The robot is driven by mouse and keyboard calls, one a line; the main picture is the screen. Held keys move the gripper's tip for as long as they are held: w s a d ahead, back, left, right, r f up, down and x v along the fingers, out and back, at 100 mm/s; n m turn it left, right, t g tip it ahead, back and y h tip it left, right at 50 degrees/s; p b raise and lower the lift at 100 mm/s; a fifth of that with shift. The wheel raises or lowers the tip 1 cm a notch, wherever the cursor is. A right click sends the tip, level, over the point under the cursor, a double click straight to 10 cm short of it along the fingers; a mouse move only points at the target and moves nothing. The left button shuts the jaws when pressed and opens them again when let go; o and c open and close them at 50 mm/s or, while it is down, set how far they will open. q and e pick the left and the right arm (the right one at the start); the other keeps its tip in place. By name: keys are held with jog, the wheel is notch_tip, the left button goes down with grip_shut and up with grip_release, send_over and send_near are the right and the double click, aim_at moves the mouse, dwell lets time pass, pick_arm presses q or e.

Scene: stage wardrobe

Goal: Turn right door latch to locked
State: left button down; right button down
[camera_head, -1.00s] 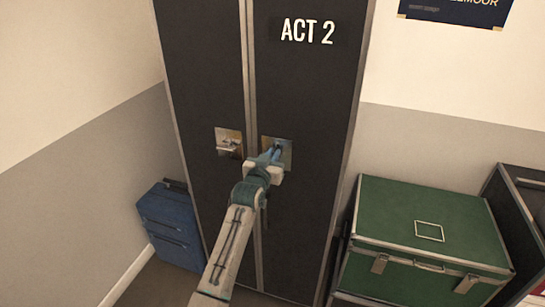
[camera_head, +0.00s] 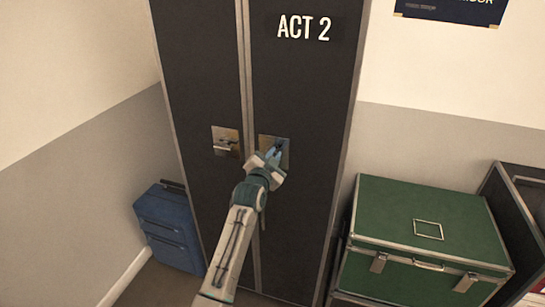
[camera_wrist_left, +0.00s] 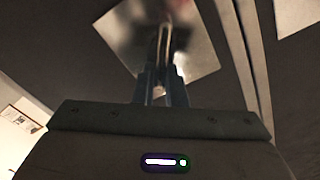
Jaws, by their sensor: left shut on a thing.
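The right door (camera_head: 303,90) of the black wardrobe carries the white words "ACT 2". Its square metal latch plate (camera_head: 283,143) is partly covered by my left gripper (camera_head: 272,153). In the left wrist view the plate (camera_wrist_left: 201,58) is tilted, and the blue fingers of my left gripper (camera_wrist_left: 161,84) are shut on the slim latch handle (camera_wrist_left: 164,42), which stands out from it. The handle is blurred, and its exact angle on the door is hard to tell. My right gripper is in no view.
The left door (camera_head: 200,80) has its own latch plate (camera_head: 226,141) with a roughly level handle. A blue case (camera_head: 170,228) stands on the floor at left. A green trunk (camera_head: 427,215) stands at right, beside a dark case (camera_head: 525,200).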

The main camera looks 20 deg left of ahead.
pick_arm(q)
jog(key=m, duration=0.3)
jog(key=f+m+b, duration=0.1)
jog(key=m, duration=0.3)
jog(key=f+m, duration=0.1)
jog(key=m, duration=0.2)
jog(key=shift+d+m+b, duration=0.3)
jog(key=shift+b, duration=0.1)
jog(key=shift+r, duration=0.1)
jog(key=c, duration=1.5)
grip_release()
jog(key=shift+a, duration=0.15)
jog(key=s+b, duration=0.1)
jog(key=s, duration=0.2)
jog(key=s+b, duration=0.1)
jog(key=s, duration=0.3)
jog(key=s+b, duration=0.1)
jog(key=s, duration=0.2)
jog(key=shift+s+a, duration=0.3)
jog(key=shift+a, duration=0.1)
